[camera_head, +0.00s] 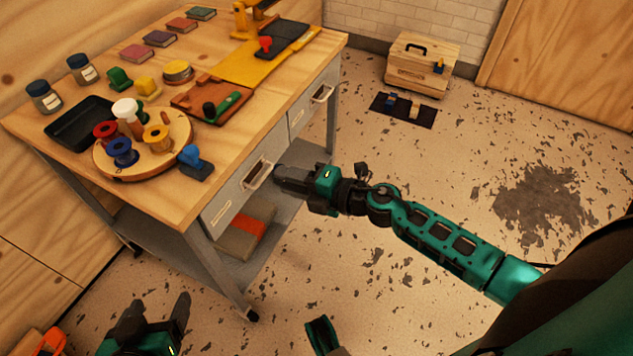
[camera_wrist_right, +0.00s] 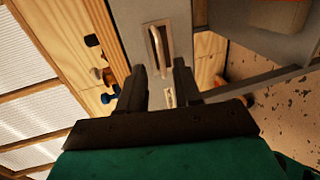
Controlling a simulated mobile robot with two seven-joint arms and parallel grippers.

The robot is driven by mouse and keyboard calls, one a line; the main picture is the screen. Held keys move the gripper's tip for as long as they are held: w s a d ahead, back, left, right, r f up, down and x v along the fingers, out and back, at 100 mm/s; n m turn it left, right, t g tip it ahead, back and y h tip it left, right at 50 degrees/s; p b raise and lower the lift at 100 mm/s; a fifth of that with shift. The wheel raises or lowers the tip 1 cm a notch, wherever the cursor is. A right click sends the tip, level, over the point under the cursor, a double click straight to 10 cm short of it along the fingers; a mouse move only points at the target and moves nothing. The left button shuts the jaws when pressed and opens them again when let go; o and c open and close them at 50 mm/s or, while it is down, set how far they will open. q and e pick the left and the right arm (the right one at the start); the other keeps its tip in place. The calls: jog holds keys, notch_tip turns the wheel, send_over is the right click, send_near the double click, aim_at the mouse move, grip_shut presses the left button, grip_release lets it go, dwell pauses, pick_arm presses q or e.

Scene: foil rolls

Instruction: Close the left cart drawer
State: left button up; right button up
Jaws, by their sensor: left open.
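The cart (camera_head: 180,190) has two grey drawers under its wooden top. The left drawer (camera_head: 232,196) has a pale bar handle (camera_head: 257,176) and a label; its front looks about flush, but a small gap cannot be ruled out. My right gripper (camera_head: 279,175) is right in front of this drawer, beside the handle; contact cannot be told. In the right wrist view its two fingers (camera_wrist_right: 161,72) are apart with nothing between them, and a handle (camera_wrist_right: 157,50) shows past the fingertips. My left gripper (camera_head: 158,315) is open and empty, low at the left, away from the cart.
The right drawer (camera_head: 312,101) looks shut. Spools on a round board (camera_head: 100,157), jars, a black tray and stamps crowd the cart top. A lower shelf (camera_head: 262,213) holds a grey and orange item. A wooden box (camera_head: 420,68) stands behind. The floor to the right is open.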

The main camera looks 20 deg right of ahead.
pick_arm(q)
jog(key=shift+s+a+f, duration=0.15)
jog(key=shift+s+a, duration=0.05)
jog(key=shift+a, duration=0.05)
pick_arm(e)
jog(key=v, duration=0.7)
jog(key=shift+s, duration=0.15)
jog(key=s+a+f+m+g+h+p, duration=0.1)
jog(key=s+a+m+h, duration=0.2)
jog(key=m, duration=0.9)
jog(key=s+a+f+m+h, duration=0.25)
jog(key=s+m, duration=0.35)
jog(key=m, duration=0.5)
pick_arm(q)
jog(key=s+a+r+y+p, duration=0.1)
jog(key=a+r+p, duration=0.2)
jog(key=r+p, duration=0.9)
jog(key=p, duration=0.3)
jog(key=shift+s+p, duration=0.2)
jog(key=shift+p, duration=0.1)
pick_arm(e)
jog(key=s+d+r+h, duration=0.1)
jog(key=d+r, duration=0.3)
jog(key=r, duration=0.7)
jog(key=shift+r+h, duration=0.35)
jog(key=shift+h, duration=0.2)
